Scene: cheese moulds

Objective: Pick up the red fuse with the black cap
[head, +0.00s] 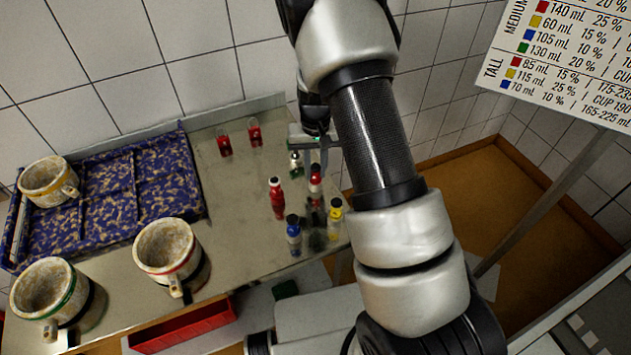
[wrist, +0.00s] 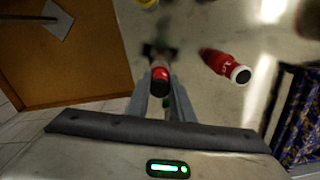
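A red fuse with a dark cap (head: 316,183) is on the right part of the bench in the head view. In the wrist view this red fuse (wrist: 160,74) lies between the fingertips of my gripper (wrist: 161,82), its dark cap toward the camera. The fingers stand close on both sides of it; whether they touch it I cannot tell. In the head view my gripper (head: 318,147) is just above it, partly hidden by my arm. Another red fuse (head: 277,203) stands to its left; in the wrist view this one (wrist: 219,64) shows a white cap end.
Two red fuses (head: 224,145) stand at the back. A patterned tray (head: 125,165) and several moulds (head: 165,250) are left.

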